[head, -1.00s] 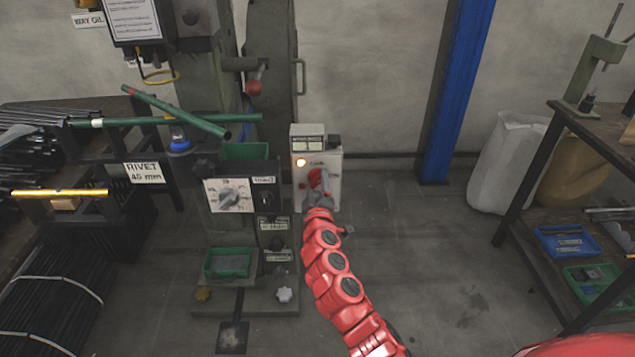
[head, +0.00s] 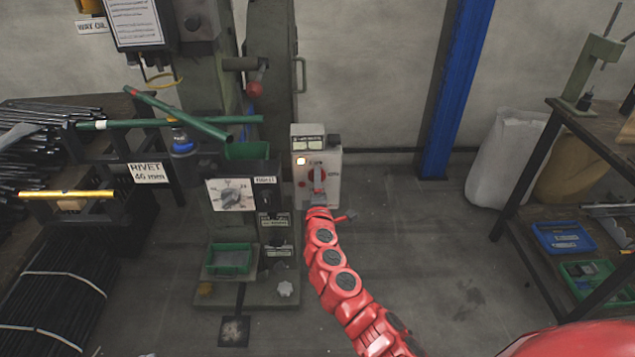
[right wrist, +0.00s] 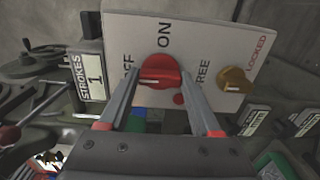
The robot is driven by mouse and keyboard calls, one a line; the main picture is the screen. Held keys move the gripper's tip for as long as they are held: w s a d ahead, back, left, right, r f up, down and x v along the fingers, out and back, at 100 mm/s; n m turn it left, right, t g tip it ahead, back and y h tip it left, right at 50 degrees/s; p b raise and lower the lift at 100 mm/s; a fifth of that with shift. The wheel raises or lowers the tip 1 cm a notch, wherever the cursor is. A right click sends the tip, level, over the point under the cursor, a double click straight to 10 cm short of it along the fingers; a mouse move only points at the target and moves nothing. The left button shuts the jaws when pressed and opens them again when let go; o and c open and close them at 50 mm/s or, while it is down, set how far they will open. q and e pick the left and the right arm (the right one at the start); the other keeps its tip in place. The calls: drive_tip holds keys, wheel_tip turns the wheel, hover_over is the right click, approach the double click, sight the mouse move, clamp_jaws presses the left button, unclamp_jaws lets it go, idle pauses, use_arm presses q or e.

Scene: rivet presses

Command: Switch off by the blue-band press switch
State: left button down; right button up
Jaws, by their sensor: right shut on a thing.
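The switch box (head: 330,192) is a pale grey box beside the green press. Its lit yellowish lamp (head: 301,161) is at the upper left. The red rotary knob (right wrist: 158,70) sits on a white plate marked ON, OFF and FREE in the right wrist view. My right gripper (head: 318,181) is shut on the red knob, with one finger on each side of it. A pale mark shows on the knob's left part, but I cannot tell its setting surely. A yellow knob (right wrist: 234,82) sits by the word LOCKED. My left gripper is not in view.
The green press (head: 232,110) has a dial panel (head: 230,194) and a green bin (head: 229,260). Green tubes (head: 190,115) jut out at the left. A blue post (head: 456,95) stands behind on the right. A bench (head: 535,190) is at the right. The floor between is clear.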

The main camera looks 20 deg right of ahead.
idle(0.4)
drive_tip(key=o, duration=1.4)
drive_tip(key=v, duration=1.7)
drive_tip(key=shift+s+a+p, duration=0.1)
drive_tip(key=shift+s+p, duration=0.15)
drive_tip(key=shift+p, duration=0.15)
